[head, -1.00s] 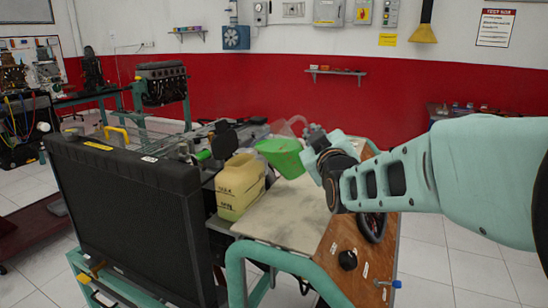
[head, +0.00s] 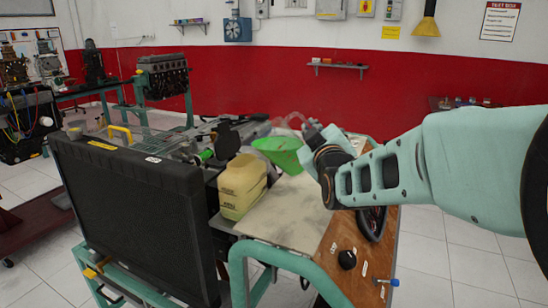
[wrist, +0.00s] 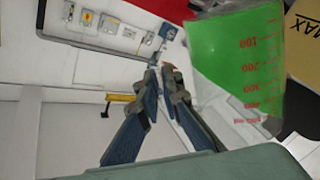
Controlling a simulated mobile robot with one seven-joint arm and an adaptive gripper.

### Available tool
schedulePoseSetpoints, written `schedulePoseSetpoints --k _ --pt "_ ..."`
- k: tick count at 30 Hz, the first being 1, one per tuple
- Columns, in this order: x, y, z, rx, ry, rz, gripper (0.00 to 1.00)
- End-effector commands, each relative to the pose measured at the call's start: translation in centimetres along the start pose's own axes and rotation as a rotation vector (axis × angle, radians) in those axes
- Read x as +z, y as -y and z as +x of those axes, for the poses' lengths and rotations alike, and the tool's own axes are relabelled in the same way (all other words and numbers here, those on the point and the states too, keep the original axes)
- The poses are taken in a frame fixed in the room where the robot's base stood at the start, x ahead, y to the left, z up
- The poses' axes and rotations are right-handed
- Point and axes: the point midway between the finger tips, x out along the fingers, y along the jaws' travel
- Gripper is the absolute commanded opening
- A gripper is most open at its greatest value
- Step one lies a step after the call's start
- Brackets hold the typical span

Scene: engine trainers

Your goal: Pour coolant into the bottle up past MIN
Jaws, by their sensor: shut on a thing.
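A pale yellow coolant bottle (head: 240,187) stands beside the radiator, with small dark markings on its side. Its edge with the word MAX shows in the wrist view (wrist: 303,38). The jug looks tilted toward the bottle; no stream is visible. In the wrist view the jug (wrist: 235,60) shows red graduations. My gripper (head: 312,133) is shut on the jug; its fingers (wrist: 162,75) show in the wrist view.
A black radiator (head: 130,220) stands left of the bottle on a teal frame (head: 270,257). A bare light board (head: 275,215) and a wooden panel (head: 355,260) with knobs lie in front and below my arm. Engine parts crowd behind the bottle.

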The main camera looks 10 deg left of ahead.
Motion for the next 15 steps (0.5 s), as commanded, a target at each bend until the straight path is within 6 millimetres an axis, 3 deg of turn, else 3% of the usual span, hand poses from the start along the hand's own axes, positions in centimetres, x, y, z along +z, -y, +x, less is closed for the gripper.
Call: schedulePoseSetpoints --k 15 --pt "-1.38 -0.53 0.01 0.004 -0.006 -0.059 0.00"
